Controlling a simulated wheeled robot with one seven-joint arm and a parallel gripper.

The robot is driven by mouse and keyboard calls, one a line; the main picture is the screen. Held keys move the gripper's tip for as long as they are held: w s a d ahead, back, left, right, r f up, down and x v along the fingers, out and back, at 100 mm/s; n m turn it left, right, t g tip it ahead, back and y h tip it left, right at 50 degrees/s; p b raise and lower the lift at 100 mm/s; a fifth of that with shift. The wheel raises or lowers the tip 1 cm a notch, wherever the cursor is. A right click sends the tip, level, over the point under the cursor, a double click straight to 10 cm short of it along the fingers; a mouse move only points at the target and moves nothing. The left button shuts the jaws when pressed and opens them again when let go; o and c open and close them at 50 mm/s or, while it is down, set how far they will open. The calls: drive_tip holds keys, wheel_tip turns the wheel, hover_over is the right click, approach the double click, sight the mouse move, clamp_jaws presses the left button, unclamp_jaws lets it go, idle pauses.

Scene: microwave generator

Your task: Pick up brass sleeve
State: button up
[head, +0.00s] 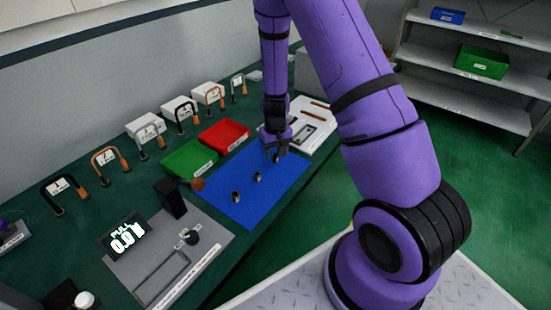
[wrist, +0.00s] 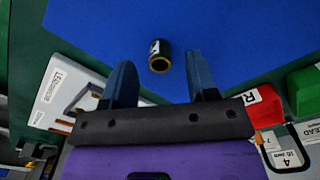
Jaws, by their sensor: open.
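A small dark sleeve with a brass-coloured rim and a pale label (wrist: 159,48) stands on the blue mat (wrist: 245,30) in the wrist view. I take it as the brass sleeve. My gripper (wrist: 161,76) is open, and the sleeve shows between its two fingertips, with a gap on each side. How far the tips are above the mat is unclear. In the head view my gripper (head: 277,154) is over the far part of the blue mat (head: 265,198), where it largely hides the piece beneath it.
Two more small dark pieces (head: 257,177) (head: 235,196) stand on the mat, nearer the camera. A red tray (head: 224,135) and a green tray (head: 190,160) are left of the mat. A white tray (head: 322,128) is close behind my gripper. The mat's right side is clear.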

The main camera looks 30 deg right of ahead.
drive_tip(key=shift+f, duration=1.2)
drive_tip(key=shift+c, duration=0.5)
clamp_jaws()
drive_tip(key=shift+r, duration=0.1)
